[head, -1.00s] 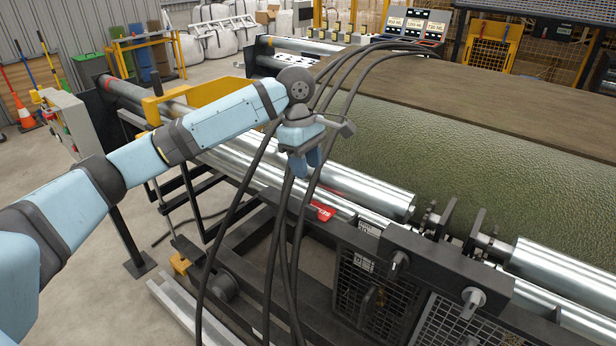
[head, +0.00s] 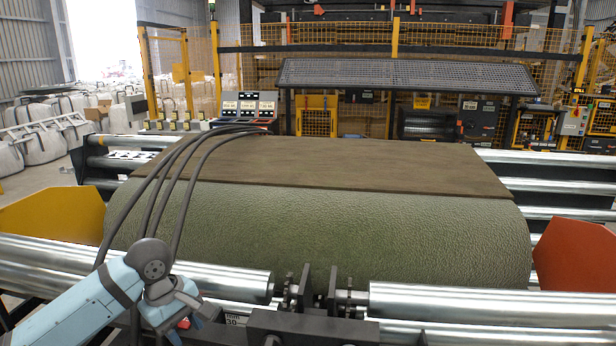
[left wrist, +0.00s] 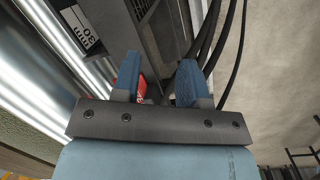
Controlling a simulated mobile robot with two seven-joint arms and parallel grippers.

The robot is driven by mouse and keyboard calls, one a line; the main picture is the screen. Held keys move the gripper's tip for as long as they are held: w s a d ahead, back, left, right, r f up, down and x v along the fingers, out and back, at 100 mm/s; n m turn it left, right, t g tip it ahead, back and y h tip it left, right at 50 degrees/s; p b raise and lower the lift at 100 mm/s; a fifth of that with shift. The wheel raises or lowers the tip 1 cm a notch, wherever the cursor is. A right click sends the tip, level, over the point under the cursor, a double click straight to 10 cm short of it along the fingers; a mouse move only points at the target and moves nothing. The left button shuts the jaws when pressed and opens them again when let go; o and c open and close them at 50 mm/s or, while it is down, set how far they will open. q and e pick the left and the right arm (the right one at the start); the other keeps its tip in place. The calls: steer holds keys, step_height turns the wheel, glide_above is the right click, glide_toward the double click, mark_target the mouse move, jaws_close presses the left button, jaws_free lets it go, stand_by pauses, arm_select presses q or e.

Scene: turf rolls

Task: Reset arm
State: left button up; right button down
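My left arm comes in at the lower left of the head view. Its gripper (head: 180,330) hangs at the bottom edge, in front of the steel rollers and partly cut off. In the left wrist view the two blue fingers of my left gripper (left wrist: 164,85) stand apart with nothing between them; the gripper is open and empty. A small red part (left wrist: 131,78) shows just behind the left finger, and it also shows in the head view (head: 184,323). My right arm and gripper are not in view.
A large green turf roll (head: 320,230) with a brown top lies behind the steel rollers (head: 450,302). Black hoses (head: 150,200) arch close to my left arm. A yellow plate (head: 50,217) and an orange plate (head: 575,255) flank the roll. Labelled control boxes (head: 248,105) stand behind.

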arm_select(q)
steer(key=s+d+f+m+t+h, duration=0.1)
steer(key=s+d+f+m, duration=0.3)
steer(key=s, duration=0.3)
steer(key=s+d+f+m+t, duration=0.1)
steer(key=s+d+f+m, duration=0.1)
steer(key=s+f+m, duration=0.35)
steer(key=s+a+f+m+y, duration=0.1)
steer(key=s+a, duration=0.2)
steer(key=s, duration=0.3)
steer(key=s+a+f+m+t+y, duration=0.1)
steer(key=s+a+f, duration=0.1)
steer(key=s, duration=0.4)
steer(key=s+a+f+m+y, duration=0.1)
steer(key=s+a, duration=0.2)
steer(key=s, duration=0.3)
steer(key=w+d+f+m+t+h+p, duration=0.1)
steer(key=w+d+f+t+p, duration=0.3)
steer(key=p, duration=0.5)
steer(key=w+d+t+h, duration=0.1)
steer(key=w+d+t, duration=0.1)
steer(key=t, duration=0.1)
steer(key=shift+w+d+h+p, duration=0.25)
steer(key=shift+h+p, duration=0.05)
steer(key=shift+h, duration=0.1)
steer(key=shift+f, duration=0.1)
